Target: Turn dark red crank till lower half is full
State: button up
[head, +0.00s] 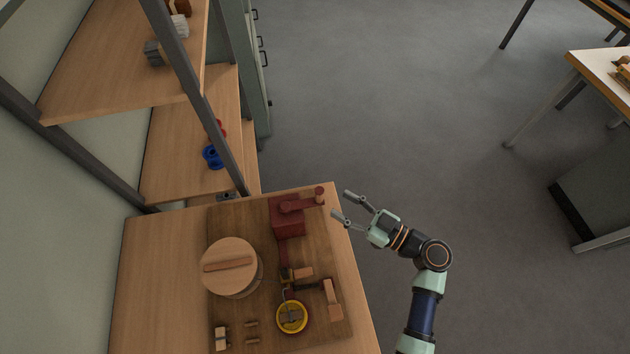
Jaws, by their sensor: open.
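The dark red crank (302,204) sits on top of a dark red box (287,221) at the far end of a brown board. Its arm points right and ends in an upright knob (319,194) near the table's right edge. My gripper (341,205) is open and empty, just right of the knob, with its fingers pointing left toward it. I cannot tell its height over the knob. A yellow ring-shaped holder (292,331) with grey pieces inside stands at the near end of the board. Its lower half is too small to read.
A round wooden drum (229,283) with a bar on top stands left of the mechanism. Small wooden blocks (222,338) lie at the near left. A shelf rack (190,70) rises behind at the left. Open floor lies right of the table.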

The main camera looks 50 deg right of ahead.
aim_at(323, 196)
jog(key=w, duration=0.2)
jog(key=w+a, duration=0.1)
jog(key=w, duration=0.4)
jog(key=shift+w+a, duration=0.2)
jog(key=shift+a, duration=0.15)
grip_shut()
